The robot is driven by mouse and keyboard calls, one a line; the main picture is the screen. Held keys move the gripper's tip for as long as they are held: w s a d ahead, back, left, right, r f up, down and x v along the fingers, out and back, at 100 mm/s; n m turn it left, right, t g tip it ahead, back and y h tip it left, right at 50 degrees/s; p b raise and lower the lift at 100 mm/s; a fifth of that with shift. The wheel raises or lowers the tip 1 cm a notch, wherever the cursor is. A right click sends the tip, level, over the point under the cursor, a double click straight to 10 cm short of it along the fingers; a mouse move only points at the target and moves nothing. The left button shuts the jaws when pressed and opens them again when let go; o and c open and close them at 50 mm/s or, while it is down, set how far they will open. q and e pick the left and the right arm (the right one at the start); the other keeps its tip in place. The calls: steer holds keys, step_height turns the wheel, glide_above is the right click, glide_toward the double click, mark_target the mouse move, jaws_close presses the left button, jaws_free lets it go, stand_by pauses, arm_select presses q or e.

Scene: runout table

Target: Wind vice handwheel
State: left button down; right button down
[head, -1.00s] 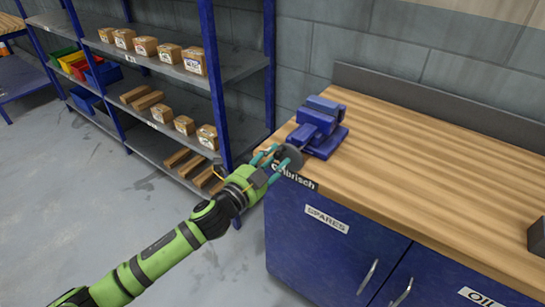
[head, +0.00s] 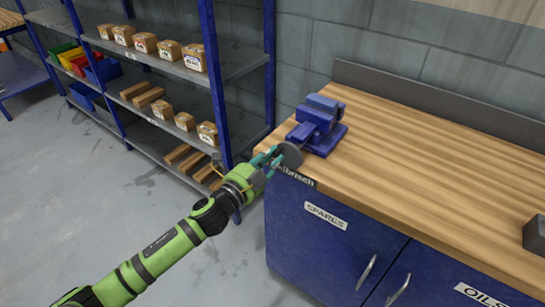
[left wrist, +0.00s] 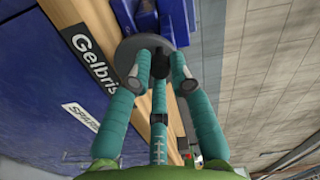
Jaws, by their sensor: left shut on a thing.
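The blue vice (head: 318,124) is mounted at the left end of the wooden bench top. Its grey round handwheel (head: 292,154) faces my left arm near the bench's front left corner. My left gripper (head: 277,158), with teal fingers, is shut at the wheel's centre. In the left wrist view the wheel (left wrist: 129,50) shows as a disc behind the fingers (left wrist: 162,78), which close around a dark hub or knob at its middle. The fingers partly hide that hub. The vice body (left wrist: 148,15) shows beyond the wheel. My right gripper is not in view.
The bench top (head: 420,165) is clear right of the vice, except a dark grey block (head: 535,235) at the right edge. Blue cupboard doors (head: 335,250) with handles are below. A shelf rack (head: 180,75) with boxes stands behind left. Open floor lies left.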

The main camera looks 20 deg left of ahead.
arm_select(q)
steer(key=shift+f, duration=0.1)
steer(key=n, duration=0.3)
steer(key=shift+w+a+f+n, duration=0.1)
steer(key=shift+a+f+n, duration=0.15)
steer(key=shift+f+n, duration=0.15)
steer(key=n, duration=0.2)
steer(key=f+n+p, duration=0.1)
steer(key=n, duration=0.1)
steer(key=n+p, duration=0.1)
steer(key=n, duration=0.1)
steer(key=shift+a+f+n, duration=0.2)
steer(key=shift+f+n, duration=0.15)
steer(key=shift+n, duration=0.05)
steer(key=n, duration=0.1)
steer(key=f+n, duration=0.1)
steer(key=n, duration=0.1)
steer(key=shift+d+p, duration=0.1)
steer(key=shift+p, duration=0.2)
steer(key=shift+n, duration=0.3)
